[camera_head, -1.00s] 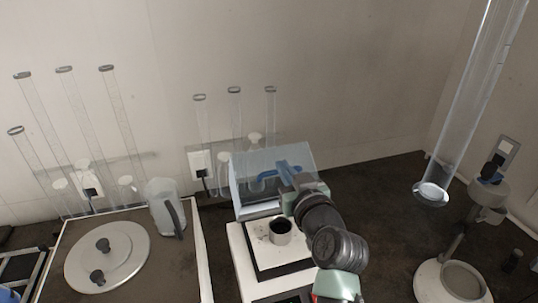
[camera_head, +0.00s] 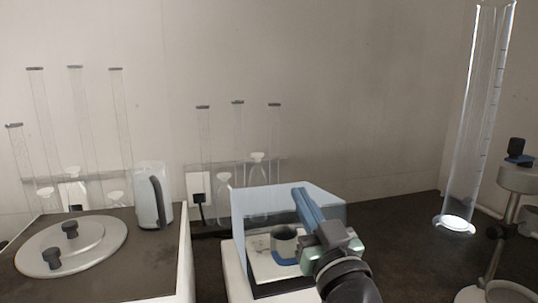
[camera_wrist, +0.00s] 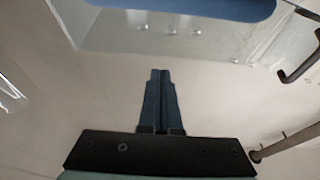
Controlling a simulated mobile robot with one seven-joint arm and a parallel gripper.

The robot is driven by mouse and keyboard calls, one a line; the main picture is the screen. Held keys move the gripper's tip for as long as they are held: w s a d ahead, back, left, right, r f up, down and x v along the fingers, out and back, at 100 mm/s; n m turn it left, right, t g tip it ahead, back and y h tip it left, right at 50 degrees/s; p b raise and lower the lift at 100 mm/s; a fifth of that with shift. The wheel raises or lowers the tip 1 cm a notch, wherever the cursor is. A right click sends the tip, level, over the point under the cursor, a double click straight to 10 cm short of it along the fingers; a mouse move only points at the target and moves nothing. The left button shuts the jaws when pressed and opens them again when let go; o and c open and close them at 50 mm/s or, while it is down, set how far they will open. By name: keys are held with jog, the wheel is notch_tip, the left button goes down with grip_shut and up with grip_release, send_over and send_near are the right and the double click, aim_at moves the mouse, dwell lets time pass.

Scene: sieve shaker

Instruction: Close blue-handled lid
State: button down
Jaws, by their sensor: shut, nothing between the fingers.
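The clear lid (camera_head: 250,210) now stands down over the balance, with its see-through walls around the dark grey cup (camera_head: 284,240). Its blue handle (camera_head: 285,259) appears low on the near side, in front of the cup. In the wrist view the handle (camera_wrist: 190,8) crosses the top edge, close to the camera, with the clear panel behind it. My gripper (camera_head: 299,190) is shut and empty, its blue-grey fingers pointing up and away in front of the lid's right part. In the wrist view the fingertips (camera_wrist: 160,72) are together, apart from the handle. Contact with the lid cannot be told.
A grey sieve lid with two black knobs (camera_head: 70,248) and a pitcher (camera_head: 153,195) stand at left. Clear tubes (camera_head: 240,140) stand along the back wall. A tall cylinder (camera_head: 470,130) and a stand (camera_head: 515,190) are at right. The dark counter (camera_head: 400,240) between is clear.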

jog(key=s+f+b, duration=0.1)
jog(key=f+b, duration=0.2)
jog(key=b, duration=0.3)
jog(key=s+d+f+t+b, duration=0.1)
jog(key=s+f+b, duration=0.1)
jog(key=f+b, duration=0.2)
jog(key=s+d+f+t+b, duration=0.1)
jog(key=s+f+b, duration=0.1)
jog(key=b, duration=0.6)
jog(key=shift+s+f+y, duration=0.25)
jog(key=shift+f+y, duration=0.05)
jog(key=shift+f, duration=0.55)
